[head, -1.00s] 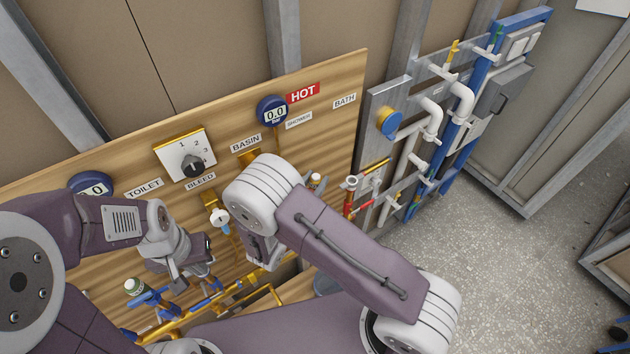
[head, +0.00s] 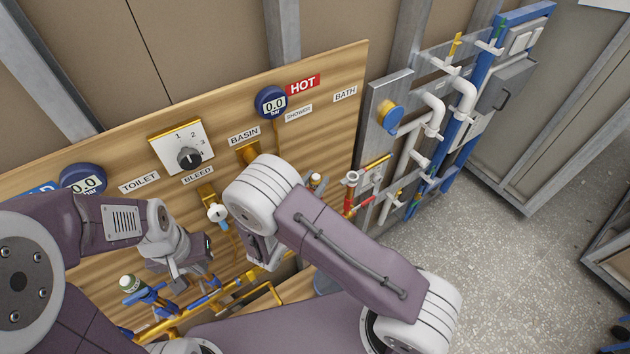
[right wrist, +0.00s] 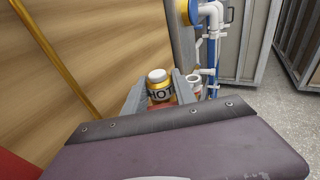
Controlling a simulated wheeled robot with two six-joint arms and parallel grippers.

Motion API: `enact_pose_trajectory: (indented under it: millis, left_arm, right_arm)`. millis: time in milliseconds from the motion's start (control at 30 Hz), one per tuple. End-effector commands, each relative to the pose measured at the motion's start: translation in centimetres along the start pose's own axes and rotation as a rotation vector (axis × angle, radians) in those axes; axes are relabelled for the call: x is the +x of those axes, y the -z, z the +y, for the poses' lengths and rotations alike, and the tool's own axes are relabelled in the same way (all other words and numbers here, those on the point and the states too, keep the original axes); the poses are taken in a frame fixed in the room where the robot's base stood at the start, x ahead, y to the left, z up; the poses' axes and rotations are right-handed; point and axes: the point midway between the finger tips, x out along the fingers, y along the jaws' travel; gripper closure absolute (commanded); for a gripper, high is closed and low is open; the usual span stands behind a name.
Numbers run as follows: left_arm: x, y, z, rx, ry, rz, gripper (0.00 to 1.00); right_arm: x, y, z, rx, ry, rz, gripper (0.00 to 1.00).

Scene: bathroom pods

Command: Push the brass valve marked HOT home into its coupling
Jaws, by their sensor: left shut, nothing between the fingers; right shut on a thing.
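In the right wrist view the brass valve (right wrist: 159,92) has a white cap and a dark HOT marking. My right gripper (right wrist: 159,79) is shut on it, one grey finger on each side. My left gripper (head: 180,281) is shut and empty, low in front of the wooden panel, close to blue-handled valves on a brass pipe.
The wooden panel (head: 325,130) carries a red HOT sign (head: 303,85), gauges, a dial (head: 189,157) and name labels. A red-handled fitting (head: 351,190) and white pipes stand at the right. Floor is open beyond.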

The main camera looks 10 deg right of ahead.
Motion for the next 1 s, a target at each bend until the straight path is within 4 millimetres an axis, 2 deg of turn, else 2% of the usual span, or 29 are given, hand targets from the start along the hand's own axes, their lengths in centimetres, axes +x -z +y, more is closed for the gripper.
enact_pose_trajectory:
  millis: [400,433,500,833,1000]
  left_arm:
    - [1.1,-0.1,0.0,0.000,0.000,0.000,1.00]
    - [1.0,-0.1,0.0,0.000,0.000,0.000,1.00]
    - [0.9,-0.1,0.0,0.000,0.000,0.000,1.00]
    - [1.0,-0.1,0.0,0.000,0.000,0.000,1.00]
    - [2.0,-0.2,0.0,0.000,0.000,0.000,1.00]
  right_arm:
    - [0.1,1.1,0.0,0.000,0.000,-0.001,1.00]
    - [0.1,1.0,0.0,0.001,0.000,-0.001,0.62]
    - [0.1,1.0,0.0,0.000,0.000,0.000,0.43]
    - [0.0,1.1,0.0,0.000,-0.001,0.000,0.42]
    - [-1.8,1.3,0.1,0.000,-0.004,0.000,0.42]
